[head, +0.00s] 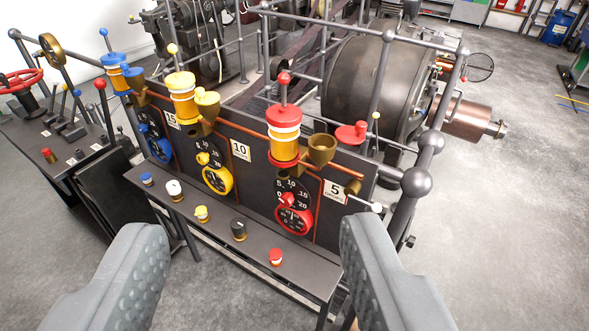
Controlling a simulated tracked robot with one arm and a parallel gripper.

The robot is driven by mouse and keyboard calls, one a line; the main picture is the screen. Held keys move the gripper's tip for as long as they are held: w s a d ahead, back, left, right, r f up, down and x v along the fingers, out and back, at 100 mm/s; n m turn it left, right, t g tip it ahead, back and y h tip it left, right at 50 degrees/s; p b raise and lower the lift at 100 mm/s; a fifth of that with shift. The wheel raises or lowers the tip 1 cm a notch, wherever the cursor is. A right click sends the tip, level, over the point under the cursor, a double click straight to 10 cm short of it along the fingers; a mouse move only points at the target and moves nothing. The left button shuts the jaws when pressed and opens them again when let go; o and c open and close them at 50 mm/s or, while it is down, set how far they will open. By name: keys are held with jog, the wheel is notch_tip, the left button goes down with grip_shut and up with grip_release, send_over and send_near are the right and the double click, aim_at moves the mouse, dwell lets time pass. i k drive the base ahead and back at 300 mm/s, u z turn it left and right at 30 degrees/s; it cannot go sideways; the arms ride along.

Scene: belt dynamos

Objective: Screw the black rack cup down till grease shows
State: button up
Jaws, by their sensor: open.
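The black cup (239,230) stands upright on a narrow dark rack shelf (307,268) in front of the panel. It sits between a yellow cup (202,214) and a red cup (276,257). No grease can be made out at the black cup at this size. My gripper (255,232) is open, with one grey finger low on the left and one low on the right. The black cup lies between the fingertips in the picture, with no contact seen. Nothing is held.
A white cup (174,190) and a blue cup (146,179) stand further left on the shelf. Behind rises the dark panel (255,190) with dials, tall oilers and brass funnels. A grey railing with ball joints (416,182) stands at the right. Open floor (510,210) lies further right.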

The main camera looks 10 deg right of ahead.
aim_at(238, 227)
jog(key=k, duration=0.5)
jog(key=u, duration=0.75)
jog(key=i, duration=1)
jog(key=z, duration=0.8)
